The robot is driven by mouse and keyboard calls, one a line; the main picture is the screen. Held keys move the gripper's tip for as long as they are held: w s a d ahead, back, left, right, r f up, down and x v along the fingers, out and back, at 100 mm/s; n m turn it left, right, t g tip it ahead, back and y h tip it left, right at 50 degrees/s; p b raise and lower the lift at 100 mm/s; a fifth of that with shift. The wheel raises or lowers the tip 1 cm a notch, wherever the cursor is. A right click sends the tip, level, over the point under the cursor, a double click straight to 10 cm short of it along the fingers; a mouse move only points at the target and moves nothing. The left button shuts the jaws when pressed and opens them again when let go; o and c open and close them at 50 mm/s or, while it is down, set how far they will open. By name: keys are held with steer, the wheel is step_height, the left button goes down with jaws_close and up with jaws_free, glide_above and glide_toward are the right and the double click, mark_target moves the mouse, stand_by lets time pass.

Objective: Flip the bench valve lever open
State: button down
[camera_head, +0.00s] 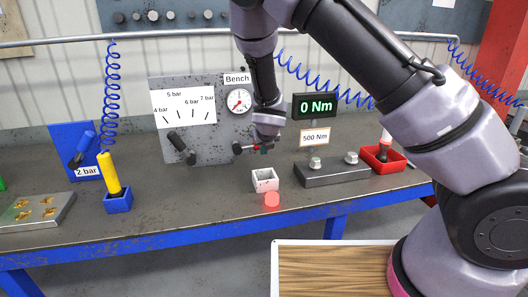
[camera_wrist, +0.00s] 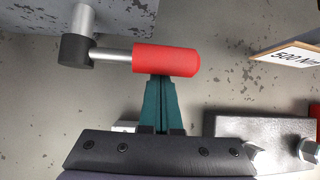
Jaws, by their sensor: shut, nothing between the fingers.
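The bench valve lever (camera_wrist: 166,60) has a red grip on a metal rod, joined to a dark hub (camera_wrist: 75,50) on a stem from the grey panel. In the wrist view it lies level, pointing right. In the head view, its rod (camera_head: 247,148) shows below the pressure gauge, with the red end partly hidden by my gripper. My gripper (camera_wrist: 160,79) is shut and empty. Its teal fingertips meet the lower edge of the red grip in the wrist view; whether they touch or pass behind it I cannot tell.
The grey panel (camera_head: 210,146) carries a gauge (camera_head: 239,101) and a black-handled lever (camera_head: 181,147) at left. Right of my gripper are the 500 Nm sign (camera_head: 315,137), a grey block (camera_head: 330,174) and a red bin (camera_head: 383,159). A white box (camera_head: 265,180) stands in front.

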step_height(320, 180, up, 7)
steer(key=a+n+t+h, duration=0.2)
steer(key=a+h, duration=0.1)
steer(key=h, duration=0.3)
steer(key=shift+s+f+n, duration=0.15)
steer(key=shift+s+n, duration=0.15)
steer(key=shift+n, duration=0.1)
steer(key=shift+a+t, duration=0.1)
steer(key=shift+t, duration=0.2)
